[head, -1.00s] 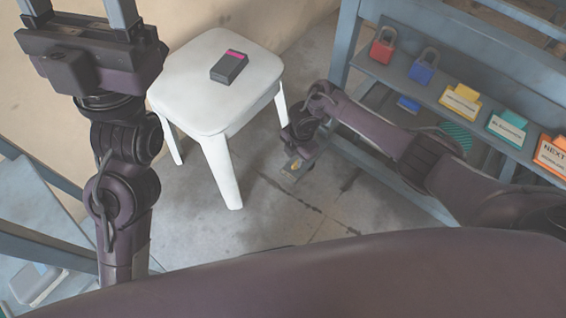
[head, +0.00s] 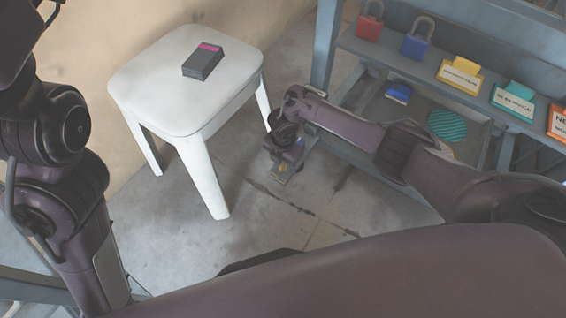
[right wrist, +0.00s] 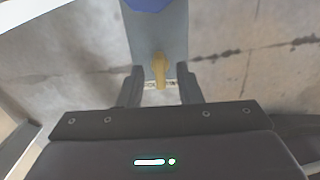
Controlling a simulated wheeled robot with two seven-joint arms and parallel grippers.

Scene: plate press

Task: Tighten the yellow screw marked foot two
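A yellow screw (right wrist: 159,66) stands on a grey-blue bar (right wrist: 157,30) in the right wrist view. In the head view it is a small yellow spot (head: 283,168) low by the floor. My right gripper (right wrist: 159,87) is open, with its fingers either side of the screw's near end and a gap on each side. In the head view my right gripper (head: 286,160) reaches down beside the rack. No foot marking is readable. My left gripper (head: 25,35) is mostly cut off at the top left, and its opening is not shown.
A white stool (head: 190,95) bears a dark box with a pink stripe (head: 204,60). A grey-blue rack (head: 440,50) holds red (head: 370,26) and blue (head: 416,45) padlocks and several signs. A teal striped disc (head: 447,126) lies lower.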

